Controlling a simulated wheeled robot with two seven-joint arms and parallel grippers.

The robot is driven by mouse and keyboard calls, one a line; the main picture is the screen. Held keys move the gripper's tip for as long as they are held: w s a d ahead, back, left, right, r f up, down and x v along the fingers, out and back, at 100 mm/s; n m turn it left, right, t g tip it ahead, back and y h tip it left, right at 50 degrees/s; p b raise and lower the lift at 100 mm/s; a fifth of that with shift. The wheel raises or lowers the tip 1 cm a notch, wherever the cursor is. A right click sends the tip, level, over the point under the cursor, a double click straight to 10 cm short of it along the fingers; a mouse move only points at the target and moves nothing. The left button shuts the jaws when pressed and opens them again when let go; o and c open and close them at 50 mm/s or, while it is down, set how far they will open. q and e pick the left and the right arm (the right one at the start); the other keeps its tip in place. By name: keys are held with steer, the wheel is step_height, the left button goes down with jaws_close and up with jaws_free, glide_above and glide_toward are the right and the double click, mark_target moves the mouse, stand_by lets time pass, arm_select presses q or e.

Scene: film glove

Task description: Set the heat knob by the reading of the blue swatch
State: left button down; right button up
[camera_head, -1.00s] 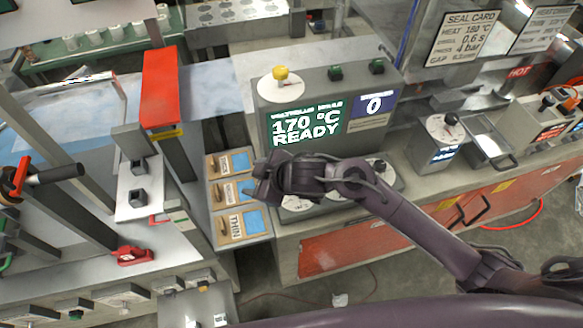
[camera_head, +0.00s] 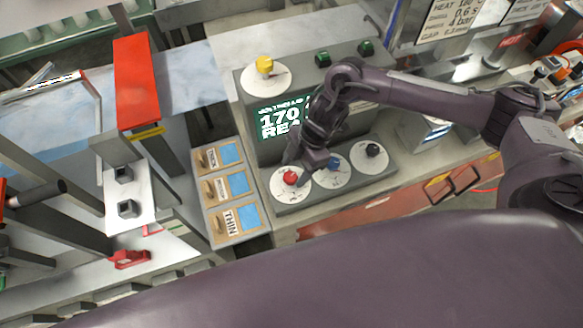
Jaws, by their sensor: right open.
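A row of three dial knobs stands on the grey panel: a red knob (camera_head: 290,177), a blue knob (camera_head: 333,164) and a black knob (camera_head: 373,150), each on a white dial. The dial lettering is too small to read. My right gripper (camera_head: 306,163) is open and empty, pointing down just above and behind the red and blue knobs; contact cannot be told. Three swatch cards with blue film stand to the left; the nearest, labelled THIN (camera_head: 236,219), is legible, the middle card (camera_head: 228,187) and far card (camera_head: 219,156) are not. My left gripper is out of view.
The display (camera_head: 280,122) behind the knobs shows 170, partly covered by my arm. A yellow knob (camera_head: 264,65) and two green buttons (camera_head: 323,59) sit on the housing above. A red press bar (camera_head: 136,80) stands left. My arm spans the right side.

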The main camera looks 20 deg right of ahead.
mark_target(290, 177)
steer(key=shift+x, duration=0.95)
steer(key=shift+a+f, duration=0.1)
steer(key=shift+f, duration=0.15)
steer(key=c, duration=0.9)
steer(key=shift+w+f+n+b, duration=0.1)
steer(key=shift+f+n+b, duration=0.05)
steer(key=shift+n+b, duration=0.2)
steer(key=shift+c, duration=0.3)
steer(key=shift+n+g, duration=0.3)
steer(key=shift+n, duration=0.05)
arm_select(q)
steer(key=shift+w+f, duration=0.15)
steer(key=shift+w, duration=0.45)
arm_select(e)
steer(key=o, duration=1)
steer(key=shift+c, duration=0.2)
